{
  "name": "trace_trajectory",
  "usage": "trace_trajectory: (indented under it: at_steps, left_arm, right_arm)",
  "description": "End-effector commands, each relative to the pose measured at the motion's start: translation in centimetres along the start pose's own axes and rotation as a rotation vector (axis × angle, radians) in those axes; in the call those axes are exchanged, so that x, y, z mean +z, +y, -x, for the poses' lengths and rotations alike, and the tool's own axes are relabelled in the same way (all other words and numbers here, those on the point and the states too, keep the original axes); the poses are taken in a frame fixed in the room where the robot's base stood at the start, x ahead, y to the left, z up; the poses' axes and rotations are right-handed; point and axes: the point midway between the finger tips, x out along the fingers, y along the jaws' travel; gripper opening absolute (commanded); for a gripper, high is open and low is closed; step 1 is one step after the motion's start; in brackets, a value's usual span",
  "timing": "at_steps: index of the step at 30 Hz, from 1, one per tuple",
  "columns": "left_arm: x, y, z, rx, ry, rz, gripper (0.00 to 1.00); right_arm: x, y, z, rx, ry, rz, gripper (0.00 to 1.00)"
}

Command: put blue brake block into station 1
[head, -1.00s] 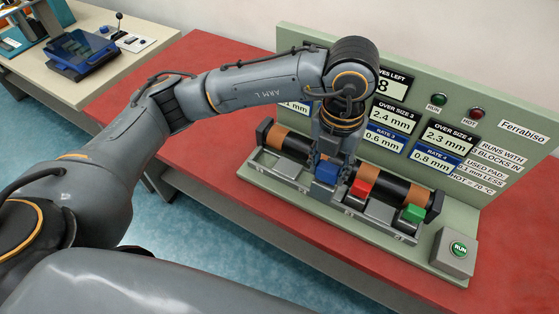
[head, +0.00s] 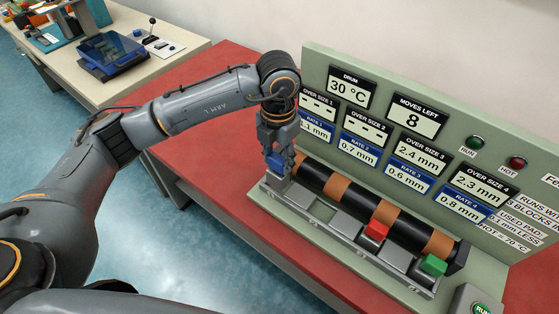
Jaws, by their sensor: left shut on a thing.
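The blue brake block (head: 279,162) is at the left end of the drum, at the leftmost station (head: 275,183). My left gripper (head: 275,150) points down and is shut on it. I cannot tell whether the block touches the station or hangs just above it. The red block (head: 376,230) and the green block (head: 433,265) sit at stations farther right along the drum (head: 374,209). The station second from the left (head: 313,206) shows no block. My right gripper is not in view.
The display panel (head: 325,63) stands upright behind the drum, close to my left gripper. It reads drum 30 °C and moves left 8. A run button (head: 481,308) is at the lower right. The red table top (head: 200,155) is clear at left.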

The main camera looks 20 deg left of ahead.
Motion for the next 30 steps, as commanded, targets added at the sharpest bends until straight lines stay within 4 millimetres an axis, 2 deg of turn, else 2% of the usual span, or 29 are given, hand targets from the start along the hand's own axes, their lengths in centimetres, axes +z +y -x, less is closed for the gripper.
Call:
trace_trajectory:
  at_steps: [3, 7, 17, 28, 29, 30]
  left_arm:
    - [1.3, 0.7, -1.4, -0.001, -0.002, 0.001, 0.00]
    - [2.0, 1.0, -2.4, -0.002, -0.003, 0.001, 0.00]
    - [2.4, 1.3, -5.9, -0.002, -0.002, 0.000, 0.00]
    - [2.5, 1.3, -6.7, -0.001, -0.004, 0.000, 0.00]
    - [2.4, 1.3, -6.7, -0.001, -0.003, 0.000, 0.43]
    - [2.4, 1.3, -6.6, -0.001, -0.003, 0.000, 0.51]
  right_arm:
    - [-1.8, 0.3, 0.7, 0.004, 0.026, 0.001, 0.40]
    - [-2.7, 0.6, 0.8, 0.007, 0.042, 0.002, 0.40]
    - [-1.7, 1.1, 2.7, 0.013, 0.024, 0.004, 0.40]
    - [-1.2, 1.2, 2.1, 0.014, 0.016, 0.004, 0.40]
    - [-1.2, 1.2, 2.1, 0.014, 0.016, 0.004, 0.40]
    - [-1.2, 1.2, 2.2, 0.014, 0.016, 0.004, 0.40]
